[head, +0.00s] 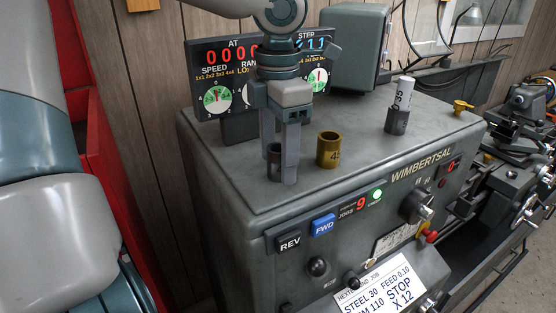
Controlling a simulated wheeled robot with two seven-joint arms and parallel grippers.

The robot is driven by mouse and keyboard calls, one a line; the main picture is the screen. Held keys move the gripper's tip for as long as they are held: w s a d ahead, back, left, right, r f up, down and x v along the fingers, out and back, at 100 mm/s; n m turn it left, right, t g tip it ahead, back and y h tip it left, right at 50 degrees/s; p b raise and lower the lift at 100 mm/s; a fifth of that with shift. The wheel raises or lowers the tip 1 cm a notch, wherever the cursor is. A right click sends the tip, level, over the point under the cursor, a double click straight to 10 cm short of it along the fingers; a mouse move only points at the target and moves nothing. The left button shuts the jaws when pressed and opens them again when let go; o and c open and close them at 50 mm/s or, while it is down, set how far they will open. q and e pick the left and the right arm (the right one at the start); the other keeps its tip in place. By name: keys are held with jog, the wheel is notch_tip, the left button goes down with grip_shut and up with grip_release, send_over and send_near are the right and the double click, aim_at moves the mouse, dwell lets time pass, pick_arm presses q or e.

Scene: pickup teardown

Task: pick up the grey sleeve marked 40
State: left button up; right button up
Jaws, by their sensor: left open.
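A dark grey sleeve (273,165) stands upright on the grey top of the lathe headstock, partly covered by my left gripper. No number can be read on it from here. My left gripper (280,164) points down and is open, with its fingers at this sleeve. One finger passes in front of the sleeve's right side. I cannot tell whether the fingers touch it. A brass sleeve (329,150) marked 45 stands just to the right. Farther right is another grey sleeve (397,121), with a white cylinder (404,93) marked 35 standing in it. My right gripper is not in view.
A display panel (208,60) with red digits and dials stands behind the gripper, and a grey box (358,48) stands at the back. The headstock's front (335,240) has buttons and knobs. The top between the brass sleeve and the right grey sleeve is clear.

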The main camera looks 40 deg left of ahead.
pick_arm(q)
jog(key=shift+c, duration=0.7)
jog(key=c, duration=1.2)
jog(key=shift+r, duration=0.2)
jog(key=shift+w+r+b, duration=0.1)
jog(key=shift+r+b, duration=0.5)
notch_tip(320, 180, up, 2)
jog(key=shift+r+b, duration=0.1)
jog(key=shift+b, duration=0.5)
jog(key=shift+w+d+r+b, duration=0.5)
jog(key=shift+w+d+r, duration=0.7)
jog(key=shift+w, duration=0.35)
jog(key=shift+w+d+r+b, duration=0.55)
jog(key=shift+w+d+r, duration=0.65)
jog(key=shift+w, duration=0.3)
jog(key=shift+w+d+r+b, duration=0.5)
jog(key=shift+w+d+r, duration=0.7)
jog(key=shift+w, duration=0.35)
